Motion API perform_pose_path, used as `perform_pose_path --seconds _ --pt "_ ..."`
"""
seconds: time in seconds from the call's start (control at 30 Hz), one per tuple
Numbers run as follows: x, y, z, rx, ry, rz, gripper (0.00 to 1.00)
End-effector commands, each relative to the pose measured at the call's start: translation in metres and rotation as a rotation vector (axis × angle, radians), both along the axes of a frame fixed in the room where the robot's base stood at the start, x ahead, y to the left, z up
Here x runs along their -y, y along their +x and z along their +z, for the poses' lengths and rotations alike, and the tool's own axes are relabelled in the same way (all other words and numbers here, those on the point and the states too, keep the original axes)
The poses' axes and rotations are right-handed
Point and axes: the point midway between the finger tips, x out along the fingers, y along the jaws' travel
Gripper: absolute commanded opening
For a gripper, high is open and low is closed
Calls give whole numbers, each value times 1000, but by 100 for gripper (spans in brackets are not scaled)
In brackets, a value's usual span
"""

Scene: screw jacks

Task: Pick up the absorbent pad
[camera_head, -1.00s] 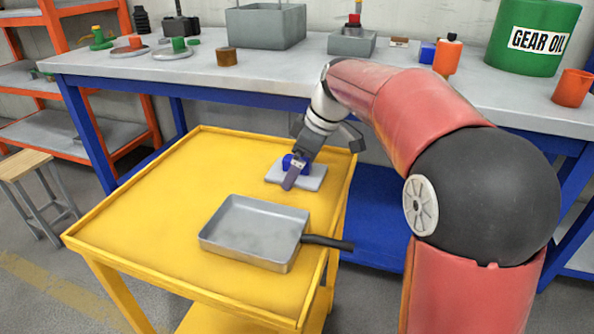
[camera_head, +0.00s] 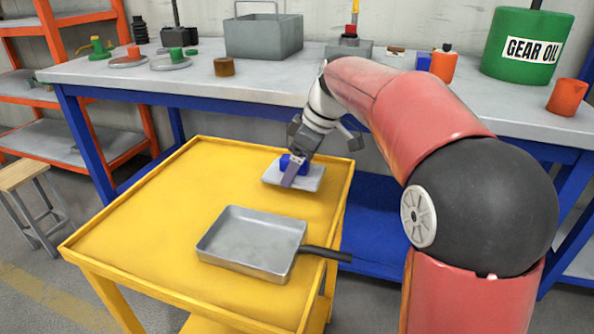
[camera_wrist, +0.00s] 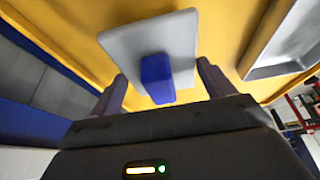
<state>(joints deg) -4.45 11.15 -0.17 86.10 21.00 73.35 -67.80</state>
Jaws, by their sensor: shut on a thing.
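The absorbent pad (camera_head: 312,181) is a flat, light grey, roughly square piece. A blue block (camera_head: 286,163) is on it. My gripper (camera_head: 291,172) is at the pad, a little above the far right part of the yellow cart top. In the wrist view the pad (camera_wrist: 180,35) and the blue block (camera_wrist: 157,80) lie between the two fingers of my gripper (camera_wrist: 163,80). It is shut on the pad, but I cannot tell whether the fingers press the block or the pad's edges. One finger hides part of the block in the head view.
The yellow cart (camera_head: 150,220) has a low raised rim. A grey square pan (camera_head: 250,243) sits at its near right, its black handle over the rim. The cart's left side is clear. Behind stands a blue-legged workbench (camera_head: 200,90) with a green oil drum (camera_head: 525,45) and other items.

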Motion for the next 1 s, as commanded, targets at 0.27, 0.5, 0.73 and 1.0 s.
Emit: perform_pose_path --seconds 0.27,0.5,0.73,1.0 --pt "1 1 76 6 0 0 58" --pt "0 1 135 3 0 0 58" --pt "0 0 166 1 0 1 58" --pt "0 0 175 0 -1 0 58"
